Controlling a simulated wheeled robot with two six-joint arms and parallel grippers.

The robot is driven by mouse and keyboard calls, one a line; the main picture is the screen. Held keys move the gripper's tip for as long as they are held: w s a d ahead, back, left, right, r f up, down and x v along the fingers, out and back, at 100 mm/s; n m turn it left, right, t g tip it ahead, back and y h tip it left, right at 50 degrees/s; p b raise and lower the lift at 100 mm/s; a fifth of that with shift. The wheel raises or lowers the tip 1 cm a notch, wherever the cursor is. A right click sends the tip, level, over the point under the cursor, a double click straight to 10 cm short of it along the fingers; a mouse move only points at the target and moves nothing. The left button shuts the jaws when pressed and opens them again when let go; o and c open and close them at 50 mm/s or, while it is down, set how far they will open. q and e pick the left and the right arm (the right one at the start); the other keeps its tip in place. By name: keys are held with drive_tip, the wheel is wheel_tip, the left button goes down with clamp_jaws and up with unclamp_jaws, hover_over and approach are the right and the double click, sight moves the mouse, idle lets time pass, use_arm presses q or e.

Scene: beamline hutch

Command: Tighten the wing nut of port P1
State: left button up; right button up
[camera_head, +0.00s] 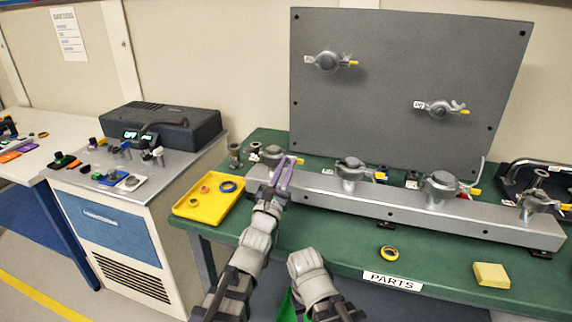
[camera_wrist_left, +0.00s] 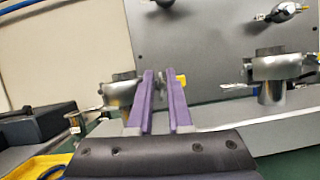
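The port I take as P1 is the leftmost silver clamp (camera_head: 271,153) on the grey bar; its label is too small to read. In the left wrist view this clamp (camera_wrist_left: 119,91) stands just left of and behind the fingers. Its wing nut (camera_wrist_left: 160,90) shows partly between the fingertips, beside a yellow tag (camera_wrist_left: 181,81). My left gripper (camera_head: 286,165) reaches over the bar to the clamp's right side. Its purple fingers (camera_wrist_left: 159,78) stand parallel with a narrow gap between them; contact with the nut is not clear.
Other clamps (camera_head: 350,170) (camera_head: 439,187) (camera_head: 532,203) stand along the bar (camera_head: 400,210). A grey panel (camera_head: 390,65) rises behind. A yellow tray (camera_head: 190,209) lies left of my left gripper. A tape roll (camera_head: 389,253) and yellow block (camera_head: 491,275) lie in front.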

use_arm(q)
drive_tip(key=shift+c, duration=0.2)
clamp_jaws()
idle(1.1)
